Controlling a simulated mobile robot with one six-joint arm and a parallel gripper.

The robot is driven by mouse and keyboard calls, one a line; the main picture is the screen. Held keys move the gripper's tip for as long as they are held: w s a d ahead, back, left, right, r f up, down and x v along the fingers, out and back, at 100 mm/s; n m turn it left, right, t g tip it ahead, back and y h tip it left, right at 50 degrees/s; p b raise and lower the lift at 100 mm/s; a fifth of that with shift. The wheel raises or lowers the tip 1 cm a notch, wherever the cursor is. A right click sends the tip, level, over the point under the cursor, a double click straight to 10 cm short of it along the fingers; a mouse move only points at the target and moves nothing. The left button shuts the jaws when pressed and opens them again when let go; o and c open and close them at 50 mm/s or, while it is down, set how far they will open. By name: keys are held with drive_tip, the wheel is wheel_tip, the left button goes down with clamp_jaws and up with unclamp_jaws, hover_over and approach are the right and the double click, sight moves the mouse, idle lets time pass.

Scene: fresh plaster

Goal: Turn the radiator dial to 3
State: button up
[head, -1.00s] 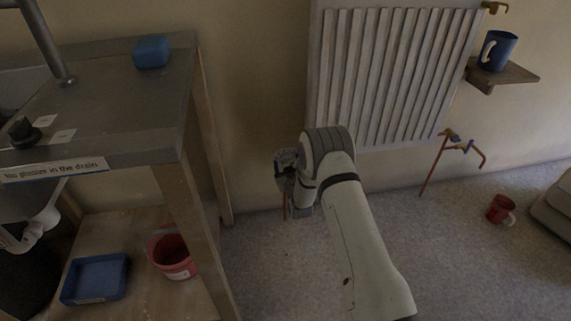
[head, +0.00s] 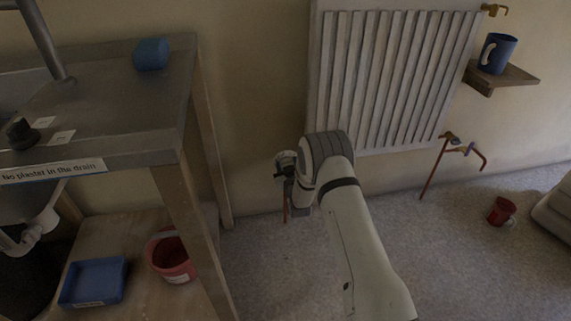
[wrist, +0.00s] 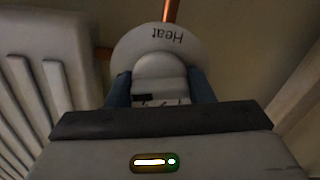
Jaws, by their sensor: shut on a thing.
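The radiator (head: 385,80) is white and ribbed and hangs on the wall. In the wrist view its ribs (wrist: 40,90) fill the left side. The radiator dial (wrist: 160,68) is a pale round knob in front of a white disc marked "Heat" (wrist: 168,36), which reads upside down. My gripper (wrist: 160,92) is shut on the dial, with a blue finger on each side of it. Dark marks show at the dial's near edge, too cut off to read. In the head view my gripper (head: 286,168) is at the radiator's lower left and hides the dial.
A copper pipe (head: 285,213) runs down below my gripper. A bench (head: 110,110) with a blue block (head: 151,54) stands at the left. A shelf (head: 515,74) with a blue mug (head: 497,52) is at the right. A red mug (head: 502,211) is on the floor.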

drive_tip(key=shift+a+n, duration=0.1)
drive_tip(key=shift+n, duration=0.2)
drive_tip(key=shift+b, duration=0.3)
drive_tip(key=n+b, duration=0.2)
drive_tip(key=n, duration=0.3)
drive_tip(key=shift+f, duration=0.1)
drive_tip(key=n+b, duration=0.3)
drive_tip(key=n, duration=0.3)
drive_tip(key=shift+a, duration=0.1)
drive_tip(key=shift+n, duration=0.3)
drive_tip(key=o, duration=0.9)
drive_tip(key=shift+s, duration=0.15)
drive_tip(key=p+v, duration=0.2)
drive_tip(key=v, duration=0.5)
drive_tip(key=shift+s+p, duration=0.3)
drive_tip(key=shift+p, duration=0.05)
